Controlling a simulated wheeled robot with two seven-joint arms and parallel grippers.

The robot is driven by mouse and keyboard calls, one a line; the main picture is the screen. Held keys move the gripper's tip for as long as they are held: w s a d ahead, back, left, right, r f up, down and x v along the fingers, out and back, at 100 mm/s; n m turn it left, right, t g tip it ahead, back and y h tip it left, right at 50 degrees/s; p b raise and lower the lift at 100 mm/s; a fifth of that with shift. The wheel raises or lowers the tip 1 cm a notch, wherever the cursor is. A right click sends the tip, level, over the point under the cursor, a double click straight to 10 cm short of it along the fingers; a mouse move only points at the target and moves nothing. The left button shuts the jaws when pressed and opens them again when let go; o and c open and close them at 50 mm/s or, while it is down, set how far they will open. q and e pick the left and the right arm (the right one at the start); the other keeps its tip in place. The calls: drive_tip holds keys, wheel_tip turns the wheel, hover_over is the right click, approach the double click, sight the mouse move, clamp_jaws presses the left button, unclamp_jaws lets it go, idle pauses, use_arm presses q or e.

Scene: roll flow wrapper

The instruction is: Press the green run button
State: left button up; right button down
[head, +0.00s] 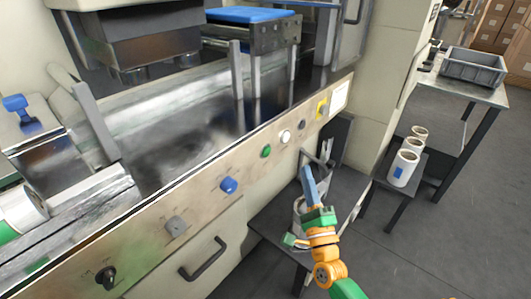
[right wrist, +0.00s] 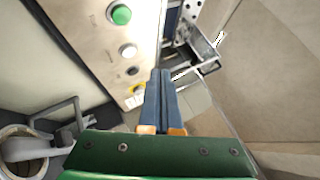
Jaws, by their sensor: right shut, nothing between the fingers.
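The green run button (head: 266,151) is on the front control panel of the machine, between a blue button and a white one. In the right wrist view the green button (right wrist: 121,15) is near the top edge, above and left of the fingertips. My right gripper (head: 306,170) is shut and empty, with blue-grey fingers. It is in front of the panel, right of the green button and a little lower in the head view. In the right wrist view its fingertips (right wrist: 160,72) are apart from the green button. My left gripper is not in view.
A white button (head: 285,136), a black button (right wrist: 132,71) and a yellow-backed control (head: 321,108) are to the green button's right. A blue button (head: 228,185) is to its left. A drawer handle (head: 203,258) is below. White rolls (head: 403,168) stand on a low stand.

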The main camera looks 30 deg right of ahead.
drive_tip(key=b, duration=0.3)
approach(267, 152)
drive_tip(key=w+d+r, duration=0.3)
drive_tip(key=w+d, duration=0.1)
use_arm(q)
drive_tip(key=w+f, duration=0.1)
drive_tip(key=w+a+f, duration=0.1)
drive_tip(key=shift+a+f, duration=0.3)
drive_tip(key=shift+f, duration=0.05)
use_arm(e)
drive_tip(key=shift+w+a+r, duration=0.2)
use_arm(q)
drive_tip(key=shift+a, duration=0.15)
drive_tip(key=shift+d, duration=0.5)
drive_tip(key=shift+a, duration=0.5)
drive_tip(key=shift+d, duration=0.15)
